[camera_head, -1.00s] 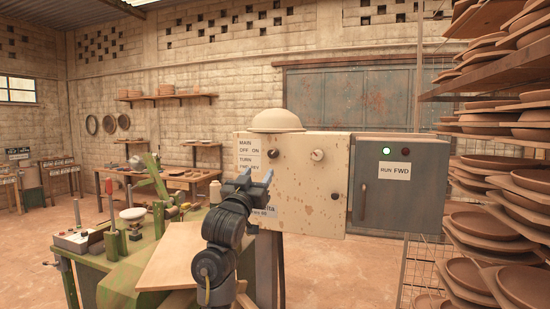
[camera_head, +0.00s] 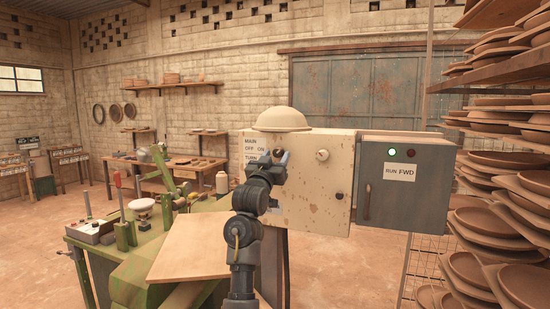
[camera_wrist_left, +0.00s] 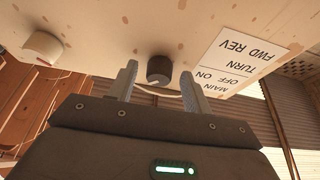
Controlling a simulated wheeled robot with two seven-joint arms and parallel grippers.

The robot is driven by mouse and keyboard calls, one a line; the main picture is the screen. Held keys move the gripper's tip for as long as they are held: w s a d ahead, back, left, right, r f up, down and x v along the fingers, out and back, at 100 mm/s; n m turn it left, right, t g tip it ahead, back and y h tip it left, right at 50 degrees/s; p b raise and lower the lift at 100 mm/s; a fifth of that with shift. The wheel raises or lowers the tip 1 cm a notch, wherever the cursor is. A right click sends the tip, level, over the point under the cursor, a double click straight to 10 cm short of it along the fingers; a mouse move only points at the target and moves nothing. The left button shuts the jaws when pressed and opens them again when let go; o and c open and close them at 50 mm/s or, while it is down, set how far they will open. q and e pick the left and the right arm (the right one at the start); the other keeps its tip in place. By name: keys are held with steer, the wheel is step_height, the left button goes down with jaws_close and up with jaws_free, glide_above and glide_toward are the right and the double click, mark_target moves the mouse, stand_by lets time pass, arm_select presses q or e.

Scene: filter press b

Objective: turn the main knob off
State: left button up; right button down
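The main knob (camera_wrist_left: 159,69) is a dark brown round knob on the cream, rust-spotted panel box (camera_head: 315,195). In the left wrist view it sits between and just beyond the fingertips of my left gripper. In the head view the gripper covers most of it. My left gripper (camera_head: 275,157) is open in front of the panel, one finger on each side of the knob; I cannot tell if either touches it. A label (camera_wrist_left: 245,60) reads MAIN OFF ON, TURN FWD REV; it looks upside down in the wrist view. My right gripper is not in view.
A second, pale knob (camera_head: 322,155) is right of the main knob. A grey box (camera_head: 400,200) marked RUN FWD has a lit green lamp (camera_head: 392,152). A domed hat (camera_head: 282,119) rests on the panel box. Pottery racks (camera_head: 500,160) stand right; a green workbench (camera_head: 130,260) stands left.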

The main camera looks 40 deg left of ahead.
arm_select(q)
steer(key=c, duration=0.9)
